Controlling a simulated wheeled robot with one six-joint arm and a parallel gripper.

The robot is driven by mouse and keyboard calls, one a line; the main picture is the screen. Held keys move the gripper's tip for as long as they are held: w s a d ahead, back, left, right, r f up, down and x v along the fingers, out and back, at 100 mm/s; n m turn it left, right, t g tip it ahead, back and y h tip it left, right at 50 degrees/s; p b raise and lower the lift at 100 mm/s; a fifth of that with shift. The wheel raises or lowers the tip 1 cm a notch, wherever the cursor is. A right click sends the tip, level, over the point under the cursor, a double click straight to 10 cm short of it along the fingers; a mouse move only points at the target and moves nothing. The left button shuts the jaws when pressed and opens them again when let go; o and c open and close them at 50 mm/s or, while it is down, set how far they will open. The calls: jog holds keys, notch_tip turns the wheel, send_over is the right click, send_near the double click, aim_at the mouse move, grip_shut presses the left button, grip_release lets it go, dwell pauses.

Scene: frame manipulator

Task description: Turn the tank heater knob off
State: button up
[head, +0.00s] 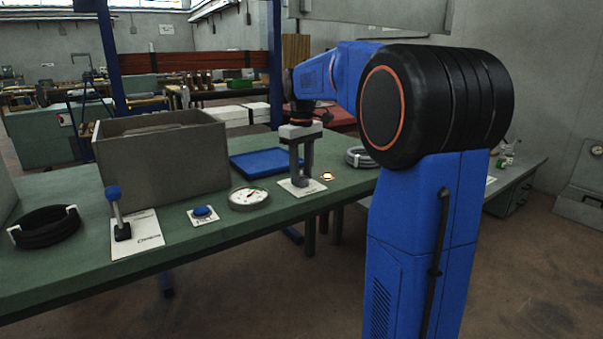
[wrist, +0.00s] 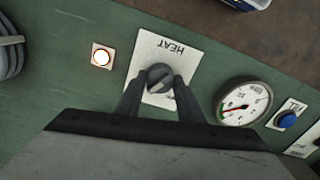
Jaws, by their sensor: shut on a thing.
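The heater knob (wrist: 160,77) is a dark round knob on a white plate marked HEAT (wrist: 165,50) in the wrist view. My gripper (wrist: 159,84) is shut on the knob, with one finger on each side of it. A lit round indicator (wrist: 101,57) sits on a small plate to the left of the knob in the wrist view. In the head view my gripper (head: 301,180) points straight down onto the white plate (head: 302,188), and its fingers hide the knob. The indicator (head: 327,177) shows just right of the plate there.
A dial gauge (head: 248,198), a blue button (head: 202,212) and a blue-tipped lever (head: 116,205) stand left of the plate on the green table. A grey box (head: 160,165), a blue tray (head: 268,163) and coiled hoses (head: 45,226) also lie on it.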

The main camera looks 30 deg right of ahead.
aim_at(302, 173)
jog(key=n, duration=0.4)
jog(key=shift+n, duration=0.3)
jog(key=n, duration=0.3)
jog(key=shift+n, duration=0.3)
jog(key=n, duration=0.3)
jog(key=shift+n, duration=2.2)
jog(key=o, duration=1.1)
jog(key=shift+c, duration=0.2)
jog(key=shift+r, duration=0.1)
notch_tip(302, 173, up, 17)
jog(key=shift+r, duration=0.15)
